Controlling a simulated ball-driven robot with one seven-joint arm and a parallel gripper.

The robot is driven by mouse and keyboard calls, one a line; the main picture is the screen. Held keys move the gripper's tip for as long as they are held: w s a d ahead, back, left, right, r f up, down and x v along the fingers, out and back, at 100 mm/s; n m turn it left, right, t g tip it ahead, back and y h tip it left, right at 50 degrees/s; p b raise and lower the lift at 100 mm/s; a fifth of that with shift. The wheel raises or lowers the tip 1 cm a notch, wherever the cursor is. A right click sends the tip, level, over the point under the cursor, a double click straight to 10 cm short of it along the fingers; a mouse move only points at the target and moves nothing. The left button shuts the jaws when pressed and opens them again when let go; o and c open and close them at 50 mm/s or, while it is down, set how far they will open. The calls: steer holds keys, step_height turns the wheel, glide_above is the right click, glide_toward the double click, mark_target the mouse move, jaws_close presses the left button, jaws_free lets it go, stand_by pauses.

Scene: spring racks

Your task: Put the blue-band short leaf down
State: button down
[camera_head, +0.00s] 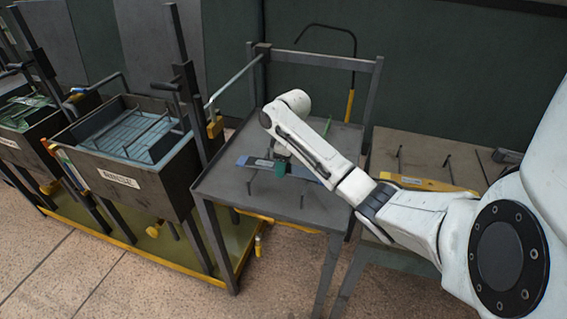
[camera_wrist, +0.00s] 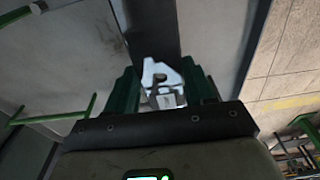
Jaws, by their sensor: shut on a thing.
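The blue-band short leaf (camera_head: 304,173) is a flat grey bar with blue toward its ends. In the head view it lies level over the grey-topped table (camera_head: 228,184) in the middle. My gripper (camera_head: 281,171) is shut on the leaf near its middle, with green fingers on it. In the wrist view the leaf (camera_wrist: 150,28) is a dark bar running up from between the fingers of my gripper (camera_wrist: 163,82). A pale marking or fitting shows between the fingers. I cannot tell whether the leaf touches the pegs or tabletop.
Upright pegs (camera_head: 302,196) stand on the table. A yellow-band leaf (camera_head: 425,183) lies on another pegged table to the right. A dark tank with a grid (camera_head: 125,135) stands left, on a yellow-edged base. A frame with a hooked rod rises at the table's back.

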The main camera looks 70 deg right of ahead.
mark_target(287, 168)
steer(key=shift+f, duration=0.45)
steer(key=shift+c, duration=2)
jaws_free()
step_height(287, 168, up, 13)
steer(key=s+p, duration=0.1)
steer(key=shift+s+p, duration=0.2)
steer(key=shift+p, duration=0.1)
steer(key=shift+f, duration=0.1)
